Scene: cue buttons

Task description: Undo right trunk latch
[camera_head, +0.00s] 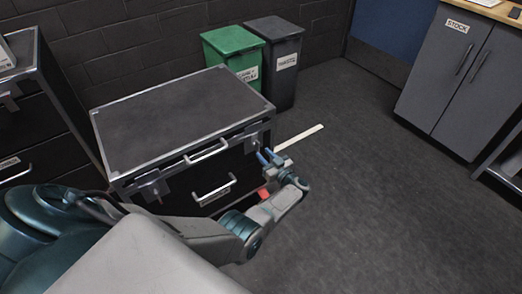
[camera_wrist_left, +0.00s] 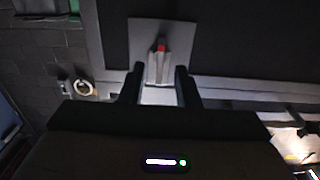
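The black trunk (camera_head: 180,115) with metal edges stands at the centre of the head view, its lid down. Its right latch (camera_head: 252,143) is on the front near the right corner. In the left wrist view the latch (camera_wrist_left: 144,38) is a grey plate with a raised, red-tipped lever. My left gripper (camera_head: 270,157) is in front of this latch. In the left wrist view its fingers (camera_wrist_left: 158,88) are apart, one to each side below the lever; contact is not clear. The left latch (camera_head: 152,188) is on the trunk front at the left. My right gripper is not in view.
A green bin (camera_head: 230,45) and a dark bin (camera_head: 284,55) stand behind the trunk. A drawer unit (camera_head: 35,115) is close on the left. A grey stock cabinet (camera_head: 445,80) stands at the right.

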